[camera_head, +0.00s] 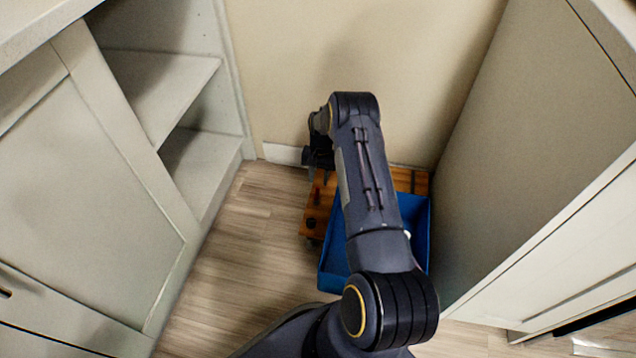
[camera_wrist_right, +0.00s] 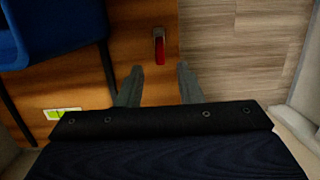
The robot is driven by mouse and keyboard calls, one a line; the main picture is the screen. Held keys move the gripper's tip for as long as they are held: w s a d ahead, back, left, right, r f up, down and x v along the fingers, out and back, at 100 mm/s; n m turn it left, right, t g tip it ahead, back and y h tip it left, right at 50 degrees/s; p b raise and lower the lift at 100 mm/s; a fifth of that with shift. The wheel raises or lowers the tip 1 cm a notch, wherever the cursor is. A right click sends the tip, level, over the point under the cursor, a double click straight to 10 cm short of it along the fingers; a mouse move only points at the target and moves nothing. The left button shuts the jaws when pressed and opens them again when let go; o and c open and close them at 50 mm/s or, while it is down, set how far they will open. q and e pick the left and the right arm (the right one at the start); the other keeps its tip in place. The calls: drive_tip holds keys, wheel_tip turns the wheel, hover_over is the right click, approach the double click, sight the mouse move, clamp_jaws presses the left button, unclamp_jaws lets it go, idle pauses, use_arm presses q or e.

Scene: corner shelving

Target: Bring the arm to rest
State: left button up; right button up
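My right arm reaches forward over a blue bin (camera_head: 333,245) in the head view. My right gripper (camera_head: 318,158) hangs at the arm's far end, small and dark, near the back wall. In the right wrist view its two grey fingers (camera_wrist_right: 158,80) are apart, with nothing held between them. Below them is an orange-brown wooden base (camera_wrist_right: 142,42) with a small red piece (camera_wrist_right: 159,50) in it. The blue bin also shows at the upper left of that view (camera_wrist_right: 50,30). My left gripper is not in view.
The wooden base (camera_head: 317,210) lies under the bin. An open shelf unit (camera_head: 160,85) stands on the left and a tall cabinet side (camera_head: 540,130) on the right, close to the bin. Wooden floor (camera_head: 245,250) is free left of the bin. A wall (camera_head: 290,70) closes the back.

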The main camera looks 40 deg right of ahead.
drive_tip(key=shift+w+d+r, duration=0.1)
drive_tip(key=shift+d+r, duration=0.1)
drive_tip(key=shift+r, duration=0.95)
